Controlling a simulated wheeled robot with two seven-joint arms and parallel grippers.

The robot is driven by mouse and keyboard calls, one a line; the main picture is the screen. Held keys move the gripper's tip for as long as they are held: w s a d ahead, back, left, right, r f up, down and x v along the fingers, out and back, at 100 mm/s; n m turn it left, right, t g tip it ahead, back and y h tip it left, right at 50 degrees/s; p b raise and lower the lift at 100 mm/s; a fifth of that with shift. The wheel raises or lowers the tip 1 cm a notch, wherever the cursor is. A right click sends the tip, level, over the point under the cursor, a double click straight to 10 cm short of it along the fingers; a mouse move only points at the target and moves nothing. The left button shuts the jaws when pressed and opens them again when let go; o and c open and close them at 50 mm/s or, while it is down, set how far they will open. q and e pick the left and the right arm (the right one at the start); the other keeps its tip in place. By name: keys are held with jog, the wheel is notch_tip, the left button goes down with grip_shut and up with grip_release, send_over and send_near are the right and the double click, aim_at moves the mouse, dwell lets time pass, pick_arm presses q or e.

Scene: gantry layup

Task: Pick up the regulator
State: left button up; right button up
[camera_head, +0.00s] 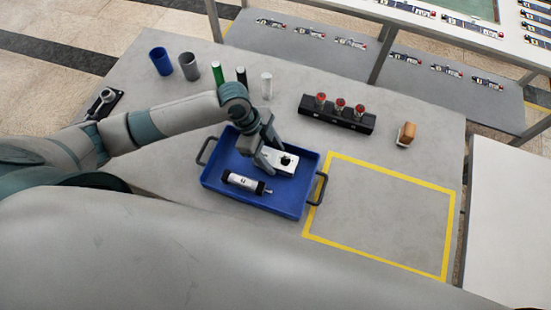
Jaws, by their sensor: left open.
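A blue tray (213,178) with dark handles stands on the grey table. In it lie a white block (287,170) with a dark round spot on top and a white-and-black cylinder (243,183). I cannot tell for sure which piece is the regulator. My left gripper (270,152) is open over the tray, its fingers at the left end of the white block. I cannot tell whether they touch it. My right gripper is out of view.
Blue (161,62) and grey (189,66) cups and several small cylinders stand behind the tray. A black rack (336,118) with red-topped pieces and a brown-and-white piece (405,134) are right of them. A yellow-outlined area (385,210) is empty. A black fixture (104,103) sits far left.

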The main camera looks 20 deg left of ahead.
pick_arm(q)
jog(key=c, duration=1.1)
jog(key=shift+o, duration=0.2)
jog(key=shift+r, duration=0.1)
jog(key=shift+r+b, duration=0.35)
jog(key=shift+r, duration=0.15)
jog(key=r, duration=0.1)
jog(key=d+r+b, duration=0.1)
jog(key=r, duration=0.1)
jog(key=shift+r+b, duration=0.1)
jog(key=shift+b, duration=0.2)
jog(key=s+d+r+b, duration=0.2)
jog(key=d+r, duration=0.4)
jog(key=d, duration=0.4)
jog(key=shift+s+d+r+b, duration=0.2)
jog(key=shift+s+r+b, duration=0.1)
jog(key=shift+r+b, duration=0.1)
